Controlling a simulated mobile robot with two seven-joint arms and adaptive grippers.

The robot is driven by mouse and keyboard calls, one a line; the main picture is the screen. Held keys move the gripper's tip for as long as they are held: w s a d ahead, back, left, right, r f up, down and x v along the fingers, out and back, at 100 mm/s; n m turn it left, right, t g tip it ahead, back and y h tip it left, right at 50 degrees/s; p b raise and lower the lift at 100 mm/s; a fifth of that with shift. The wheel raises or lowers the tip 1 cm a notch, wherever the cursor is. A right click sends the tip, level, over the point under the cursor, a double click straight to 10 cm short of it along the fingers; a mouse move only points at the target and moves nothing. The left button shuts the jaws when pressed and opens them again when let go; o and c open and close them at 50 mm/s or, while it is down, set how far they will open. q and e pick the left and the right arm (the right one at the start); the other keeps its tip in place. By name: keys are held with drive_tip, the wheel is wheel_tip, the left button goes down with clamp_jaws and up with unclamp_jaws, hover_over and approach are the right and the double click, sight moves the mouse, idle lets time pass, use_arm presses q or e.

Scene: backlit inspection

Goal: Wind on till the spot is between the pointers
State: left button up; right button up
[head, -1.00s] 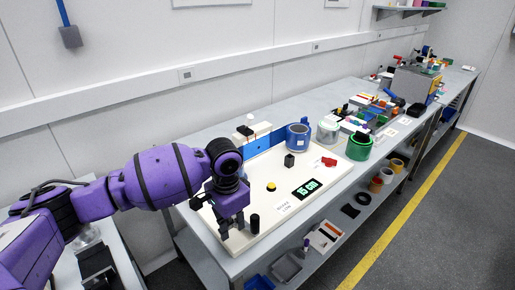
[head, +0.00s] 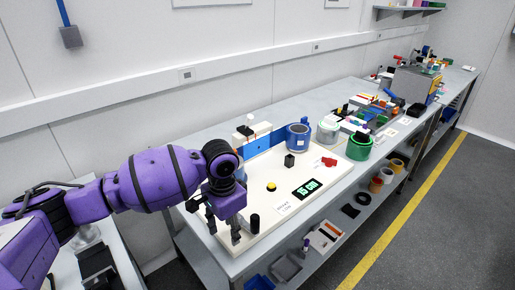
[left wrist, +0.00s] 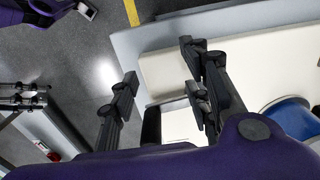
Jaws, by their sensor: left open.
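My left gripper (head: 224,235) is open and empty over the near left corner of the cream board (head: 262,196). Its spread fingers also show in the left wrist view (left wrist: 162,88). A short black cylinder (head: 255,223) stands on the board just right of the gripper, apart from it in the head view. A blue strip (head: 262,146) stands upright along the back, between a white block (head: 258,129) and a blue roll (head: 297,137). A black display (head: 307,189) shows a green-white reading in cm. I cannot make out the spot or the pointers. My right gripper is not seen.
On the board are a yellow button (head: 271,187), a black block (head: 290,160), a red piece (head: 329,162) and a label card (head: 283,208). A pale roll (head: 328,131) and a green roll (head: 359,147) stand to the right. Bins sit on the shelf below.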

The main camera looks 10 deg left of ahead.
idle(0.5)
use_arm(q)
wheel_tip(320, 180, up, 8)
idle(0.6)
